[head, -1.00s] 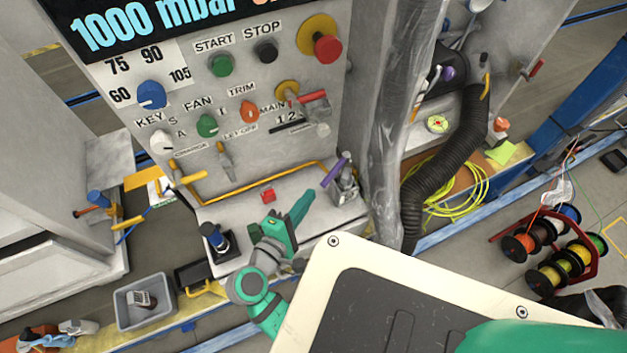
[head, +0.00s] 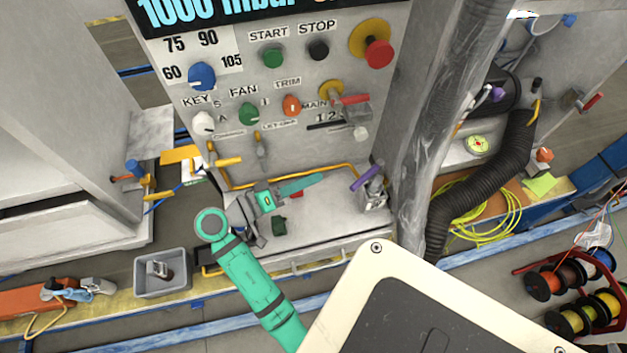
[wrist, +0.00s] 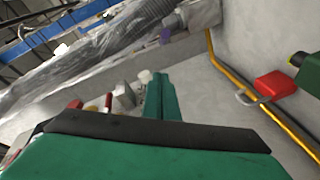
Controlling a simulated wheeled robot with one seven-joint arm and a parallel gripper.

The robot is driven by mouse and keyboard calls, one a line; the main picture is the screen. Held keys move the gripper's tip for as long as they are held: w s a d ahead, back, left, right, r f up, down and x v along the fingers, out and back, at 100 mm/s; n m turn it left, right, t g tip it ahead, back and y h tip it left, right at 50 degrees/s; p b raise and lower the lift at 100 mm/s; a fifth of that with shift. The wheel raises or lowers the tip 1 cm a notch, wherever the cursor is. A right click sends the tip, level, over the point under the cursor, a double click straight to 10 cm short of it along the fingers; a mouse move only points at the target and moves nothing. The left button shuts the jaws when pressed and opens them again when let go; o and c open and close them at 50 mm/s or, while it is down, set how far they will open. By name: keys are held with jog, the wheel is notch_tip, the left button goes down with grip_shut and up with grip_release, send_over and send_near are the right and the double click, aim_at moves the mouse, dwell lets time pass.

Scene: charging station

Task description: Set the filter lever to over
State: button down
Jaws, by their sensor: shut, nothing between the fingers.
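My green gripper (head: 308,184) is shut and empty over the grey ledge, its tip pointing right. In the wrist view its fingers (wrist: 162,97) show together as one narrow green bar. A lever with a purple handle (head: 362,178) stands on a metal block at the right end of the ledge, tilted. The gripper tip is to its left and apart from it. In the wrist view a purple part (wrist: 167,36) shows beyond the fingertips. No label reading filter or over can be read, so I cannot tell for sure which lever is the filter lever.
The upright panel behind carries knobs, buttons and a red-handled switch (head: 352,99). A yellow rail (head: 236,186) runs along its foot. A red padlock (wrist: 275,85) hangs near it. A plastic-wrapped column (head: 413,150) and a black hose (head: 480,175) stand right of the lever.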

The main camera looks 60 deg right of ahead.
aim_at(366, 176)
jog(key=s+d+f, duration=0.3)
jog(key=s+d, duration=0.3)
jog(key=shift+s, duration=0.3)
jog(key=shift+s+a, duration=0.1)
dwell(0.4)
